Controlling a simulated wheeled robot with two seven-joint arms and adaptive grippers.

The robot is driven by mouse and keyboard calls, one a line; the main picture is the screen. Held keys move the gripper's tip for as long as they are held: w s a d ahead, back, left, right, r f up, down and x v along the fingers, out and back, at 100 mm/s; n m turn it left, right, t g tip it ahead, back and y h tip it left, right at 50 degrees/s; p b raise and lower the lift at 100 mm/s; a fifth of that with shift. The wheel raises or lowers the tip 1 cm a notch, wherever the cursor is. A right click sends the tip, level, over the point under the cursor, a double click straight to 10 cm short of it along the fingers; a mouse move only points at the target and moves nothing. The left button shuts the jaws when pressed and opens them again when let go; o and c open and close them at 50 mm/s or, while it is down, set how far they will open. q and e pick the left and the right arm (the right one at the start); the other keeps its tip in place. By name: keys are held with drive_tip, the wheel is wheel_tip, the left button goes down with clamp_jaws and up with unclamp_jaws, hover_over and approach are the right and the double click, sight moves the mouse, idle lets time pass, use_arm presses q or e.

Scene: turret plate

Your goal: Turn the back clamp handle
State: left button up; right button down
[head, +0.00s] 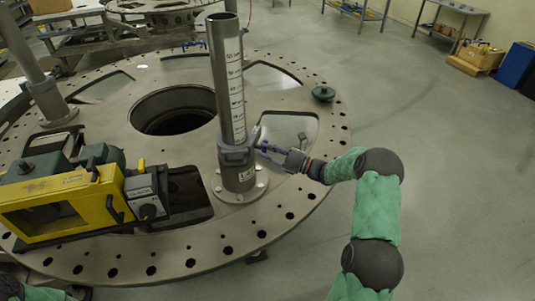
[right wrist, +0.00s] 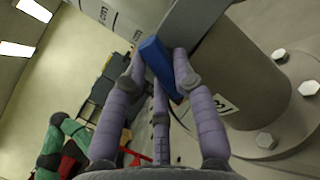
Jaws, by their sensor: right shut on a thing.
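A dark clamp collar (head: 236,157) sits around the lower part of an upright grey post (head: 228,90) with a printed scale. My right gripper (head: 262,146) is at the collar's right side. In the right wrist view its purple fingers (right wrist: 160,62) are shut on a blue clamp handle (right wrist: 157,57), which lies slantwise between the fingertips beside the collar (right wrist: 208,40). The fingers largely hide the handle in the head view. My left gripper is not in view.
The round turret plate (head: 290,95) has a central hole and several cutouts. A yellow-framed device (head: 65,205) stands at the left. Another post (head: 30,60) with a clamp rises at the far left.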

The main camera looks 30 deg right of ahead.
drive_tip(key=n+b, duration=0.1)
drive_tip(key=n, duration=0.2)
drive_tip(key=n+y+b, duration=0.1)
drive_tip(key=n, duration=0.1)
drive_tip(key=shift+f+n+g+b, duration=0.3)
drive_tip(key=shift+f+g+b, duration=0.05)
drive_tip(key=shift+g, duration=0.05)
drive_tip(key=shift+n, duration=0.3)
drive_tip(key=c, duration=1)
unclamp_jaws()
drive_tip(key=shift+r, duration=0.1)
drive_tip(key=v, duration=1.2)
drive_tip(key=shift+d, duration=0.1)
